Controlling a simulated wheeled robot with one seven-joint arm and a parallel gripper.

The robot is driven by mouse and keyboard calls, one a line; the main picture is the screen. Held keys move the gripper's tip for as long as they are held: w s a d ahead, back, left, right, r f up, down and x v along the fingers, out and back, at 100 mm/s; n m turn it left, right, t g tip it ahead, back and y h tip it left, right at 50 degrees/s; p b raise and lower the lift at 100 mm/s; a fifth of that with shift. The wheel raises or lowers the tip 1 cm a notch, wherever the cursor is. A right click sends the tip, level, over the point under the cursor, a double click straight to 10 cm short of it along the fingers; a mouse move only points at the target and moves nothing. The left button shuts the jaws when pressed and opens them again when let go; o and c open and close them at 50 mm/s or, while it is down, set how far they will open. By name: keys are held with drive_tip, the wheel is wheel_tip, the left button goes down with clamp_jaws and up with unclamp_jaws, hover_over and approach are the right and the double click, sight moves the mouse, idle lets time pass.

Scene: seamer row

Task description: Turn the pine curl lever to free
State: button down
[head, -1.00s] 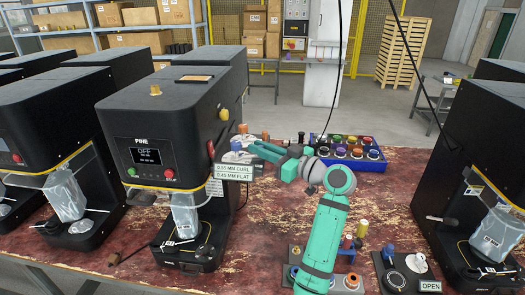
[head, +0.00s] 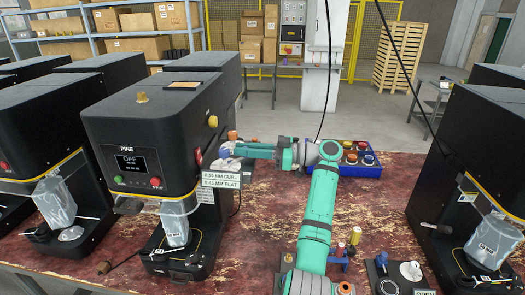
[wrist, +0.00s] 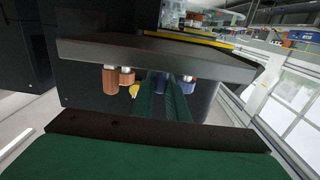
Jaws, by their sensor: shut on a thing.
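The PINE machine (head: 145,125) stands left of centre, its screen reading OFF. On its right side are a blue-knobbed lever (head: 226,149), which I take as the curl lever, and a plate (head: 221,180) reading 0.55 MM CURL and 0.45 MM FLAT. My gripper (head: 236,152) reaches in from the right and is shut at this lever, just above the plate. In the wrist view my fingers (wrist: 165,100) run in under a dark edge beside a blue part (wrist: 188,87). The exact contact and the lever's setting are hidden.
A blue tray (head: 372,171) of coloured knobs stands behind my arm. An orange part (wrist: 111,82) is close left of my fingers in the wrist view. A black machine (head: 475,160) stands at right. The red bench (head: 250,240) is clear in front of my gripper.

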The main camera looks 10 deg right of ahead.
drive_tip(key=shift+w+a+g, duration=0.1)
drive_tip(key=shift+g, duration=0.2)
drive_tip(key=c, duration=2)
unclamp_jaws()
drive_tip(key=shift+a, duration=0.1)
drive_tip(key=v, duration=1.1)
drive_tip(key=shift+f, duration=0.15)
drive_tip(key=shift+w, duration=0.1)
